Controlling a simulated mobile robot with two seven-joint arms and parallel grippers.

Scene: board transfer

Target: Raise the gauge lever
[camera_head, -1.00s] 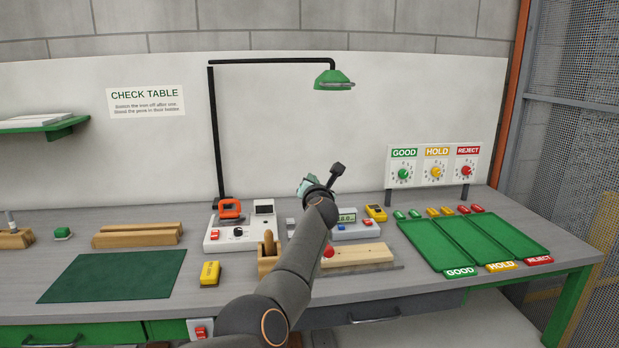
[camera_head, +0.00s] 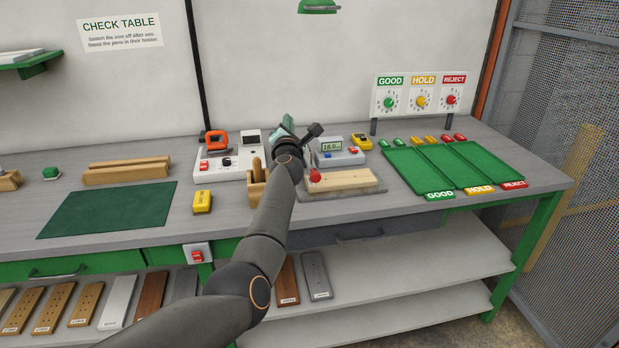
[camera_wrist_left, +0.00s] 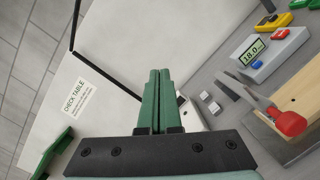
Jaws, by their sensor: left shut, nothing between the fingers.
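The gauge (camera_head: 338,157) is a grey box with a lit display on the bench; in the left wrist view the gauge (camera_wrist_left: 268,62) reads about 18.0. Its lever ends in a red knob (camera_head: 315,176), low over the front left of a wooden board (camera_head: 345,180). In the left wrist view the red knob (camera_wrist_left: 290,123) and grey lever bar lie at the right, by the board (camera_wrist_left: 306,95). My left gripper (camera_head: 286,125) is above the bench, left of the gauge. Its green fingers (camera_wrist_left: 158,100) are shut and empty, apart from the lever. My arm hides part of the gauge's left side.
A soldering station (camera_head: 222,162) and a wooden holder (camera_head: 257,190) stand left of the gauge. A yellow meter (camera_head: 202,202) lies in front. Green trays (camera_head: 462,164) lie at the right. A green mat (camera_head: 108,210) lies clear at the left.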

